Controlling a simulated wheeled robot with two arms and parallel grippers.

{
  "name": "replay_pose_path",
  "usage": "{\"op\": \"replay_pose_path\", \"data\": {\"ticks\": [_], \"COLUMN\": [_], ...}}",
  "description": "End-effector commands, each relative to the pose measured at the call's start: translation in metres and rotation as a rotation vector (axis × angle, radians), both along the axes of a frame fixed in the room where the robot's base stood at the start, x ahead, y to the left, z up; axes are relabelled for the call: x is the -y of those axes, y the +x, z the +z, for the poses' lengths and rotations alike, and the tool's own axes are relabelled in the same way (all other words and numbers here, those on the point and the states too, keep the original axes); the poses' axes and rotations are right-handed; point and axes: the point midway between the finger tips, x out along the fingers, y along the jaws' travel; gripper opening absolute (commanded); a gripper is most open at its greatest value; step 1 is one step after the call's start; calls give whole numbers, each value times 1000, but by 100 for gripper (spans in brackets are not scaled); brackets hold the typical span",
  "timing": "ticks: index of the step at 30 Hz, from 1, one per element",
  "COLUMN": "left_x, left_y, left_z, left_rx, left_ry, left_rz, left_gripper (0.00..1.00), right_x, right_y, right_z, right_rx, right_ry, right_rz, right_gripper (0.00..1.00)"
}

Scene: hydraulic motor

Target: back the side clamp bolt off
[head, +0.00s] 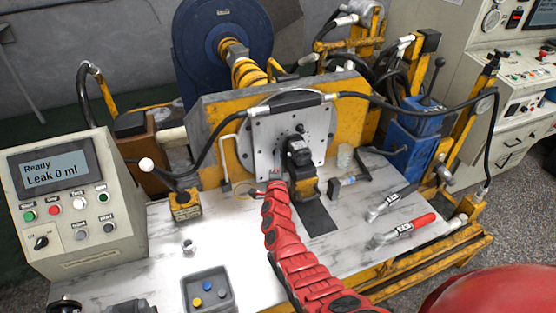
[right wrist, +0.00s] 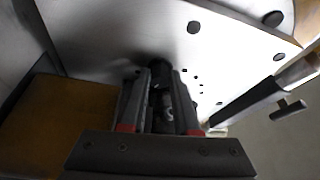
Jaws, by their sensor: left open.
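In the right wrist view, the two fingers of my right gripper (right wrist: 164,95) point at the pale, holed plate (right wrist: 120,30). A dark part with a bright ring (right wrist: 168,113) shows between them. I cannot tell whether they press on it. I cannot make out the side clamp bolt for certain. At the bottom left, a dark piece cut by the frame edge appears to be my left gripper (head: 130,307), open, away from the motor.
A control box (head: 75,210) reading "Leak 0 ml" stands at left. A grey tray (head: 208,291) and a nut (head: 188,246) are on the white bench. Two wrenches, one with a red handle (head: 416,224), lie at right. A black hose (head: 405,107) arcs above the bench.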

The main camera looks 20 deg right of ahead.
Motion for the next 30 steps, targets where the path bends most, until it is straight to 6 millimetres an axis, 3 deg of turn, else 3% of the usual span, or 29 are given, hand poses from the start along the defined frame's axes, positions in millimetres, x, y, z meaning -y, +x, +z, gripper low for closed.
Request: {"op": "replay_pose_path", "data": {"ticks": [1,4,5,11,14,22,30], "left_x": [0,0,0,0,0,0,0], "left_y": [0,0,0,0,0,0,0], "left_z": [0,0,0,-1,-12,-61,-71], "left_rx": [0,0,0,0,0,0,0], "left_ry": [0,0,0,0,0,0,0], "left_rz": [0,0,0,0,0,0,0], "left_gripper": [48,48,48,48,48,48,48], "right_x": [0,0,0,0,1,3,2], "right_y": [0,0,0,0,0,-1,-1], "right_z": [0,0,0,-1,-6,-13,-7], "right_rx": [0,0,0,0,1,13,13], "right_ry": [0,0,0,-3,-51,-373,-499], "right_rz": [0,0,0,0,0,-2,0], "right_gripper": [19,1,0,0,0,0,0]}}
